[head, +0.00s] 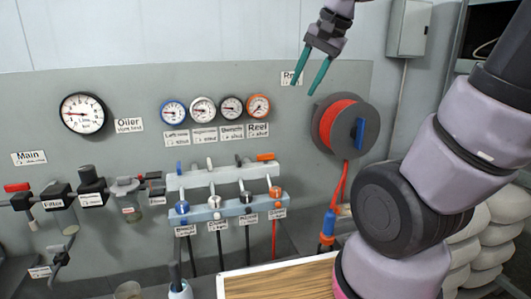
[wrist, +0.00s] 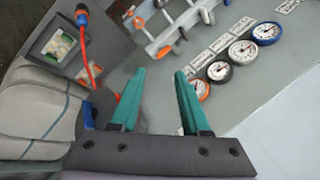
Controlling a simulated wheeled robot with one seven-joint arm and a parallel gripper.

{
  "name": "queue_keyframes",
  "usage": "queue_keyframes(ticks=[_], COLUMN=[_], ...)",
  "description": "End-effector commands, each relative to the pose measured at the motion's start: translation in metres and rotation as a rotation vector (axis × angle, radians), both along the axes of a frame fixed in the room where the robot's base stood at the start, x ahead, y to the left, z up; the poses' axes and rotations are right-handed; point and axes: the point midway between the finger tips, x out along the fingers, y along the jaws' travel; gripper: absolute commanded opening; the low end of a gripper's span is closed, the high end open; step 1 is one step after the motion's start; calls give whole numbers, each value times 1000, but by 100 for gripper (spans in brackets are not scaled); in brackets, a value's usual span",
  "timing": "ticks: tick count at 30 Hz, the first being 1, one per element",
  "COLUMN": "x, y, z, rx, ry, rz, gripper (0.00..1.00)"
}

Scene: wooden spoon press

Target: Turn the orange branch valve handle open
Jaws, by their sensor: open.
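The orange branch valve handle (head: 266,157) is the rightmost on the pale branch manifold in the head view, and it lies sideways, across its pipe. An orange collar (head: 275,192) sits below it on the same branch. In the wrist view the orange handle (wrist: 163,50) shows just beyond the fingertips, small and partly unclear. My gripper (head: 304,87) is up and to the right of the handle in the head view, near the wall label above the reel. Its teal fingers are apart and empty, also in the wrist view (wrist: 160,73). It appears clear of the manifold.
Blue, white and black branch valves stand left on the manifold (head: 230,207). Several gauges (head: 258,106) hang above it. A red hose reel (head: 343,125) is mounted to the right, with a hose running down. A wooden board (head: 280,280) lies below in front.

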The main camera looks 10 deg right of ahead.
Motion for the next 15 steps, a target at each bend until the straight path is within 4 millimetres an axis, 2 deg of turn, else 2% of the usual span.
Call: queue_keyframes(ticks=[1, 6, 12, 15], x=[20, 78, 139, 163], y=[4, 13, 31, 40], z=[-7, -35, -84, -110], rx=[26, 75, 49, 14], ry=[63, 244, 413, 464], rz=[-47, -251, -511, -630], gripper=[46, 46, 46, 46])
